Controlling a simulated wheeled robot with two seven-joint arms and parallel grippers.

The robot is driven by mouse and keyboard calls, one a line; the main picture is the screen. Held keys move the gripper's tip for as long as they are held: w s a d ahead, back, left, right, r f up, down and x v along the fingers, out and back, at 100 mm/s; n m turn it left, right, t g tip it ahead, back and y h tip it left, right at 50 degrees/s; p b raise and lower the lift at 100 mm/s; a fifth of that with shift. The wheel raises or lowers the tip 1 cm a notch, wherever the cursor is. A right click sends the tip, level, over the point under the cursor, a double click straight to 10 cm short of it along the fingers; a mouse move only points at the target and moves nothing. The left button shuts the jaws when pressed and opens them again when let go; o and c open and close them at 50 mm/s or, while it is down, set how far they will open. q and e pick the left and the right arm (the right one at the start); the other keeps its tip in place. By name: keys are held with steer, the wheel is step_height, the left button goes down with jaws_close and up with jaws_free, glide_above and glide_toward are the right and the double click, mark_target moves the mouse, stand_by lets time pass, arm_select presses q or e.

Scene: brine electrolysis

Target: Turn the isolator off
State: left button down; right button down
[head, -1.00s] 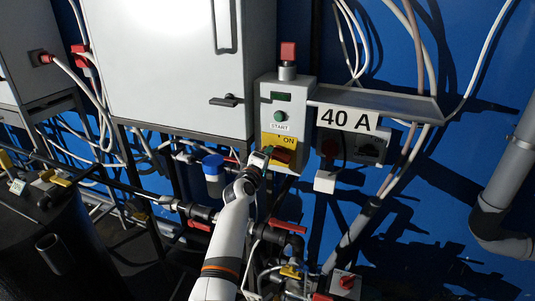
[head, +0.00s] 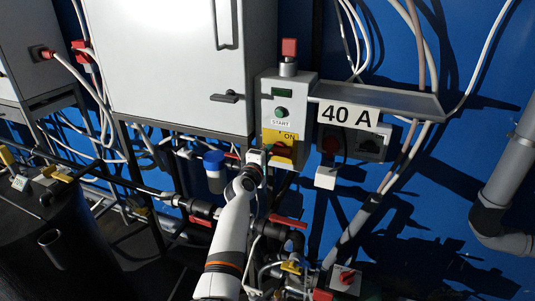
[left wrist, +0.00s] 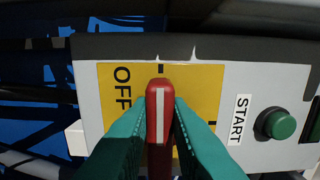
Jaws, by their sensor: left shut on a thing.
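The isolator is a red handle (left wrist: 159,112) with a white stripe on a yellow plate (left wrist: 196,80), on a grey box (head: 298,92). In the left wrist view, which is turned sideways, the stripe lines up with the black mark at the plate's upper edge, beside the word OFF (left wrist: 122,88). Another black mark lies at the right. My left gripper (left wrist: 160,108) is shut on the handle, one green finger on each side. In the head view the left gripper (head: 270,150) reaches the handle (head: 282,149) from the left, partly hiding the plate. My right gripper is not in view.
A green START button (head: 281,112) sits above the isolator and a red knob (head: 289,47) tops the box. A 40 A label (head: 347,116) is at its right. A white cabinet (head: 180,70) stands left. Pipes with red-handled valves (head: 287,221) lie below.

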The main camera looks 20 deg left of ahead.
arm_select(q)
steer(key=c, duration=1.4)
jaws_free()
steer(key=shift+o, duration=0.2)
steer(key=s+p, duration=0.6)
steer(key=s, duration=0.6)
steer(key=shift+a, duration=0.25)
steer(key=shift+f, duration=0.1)
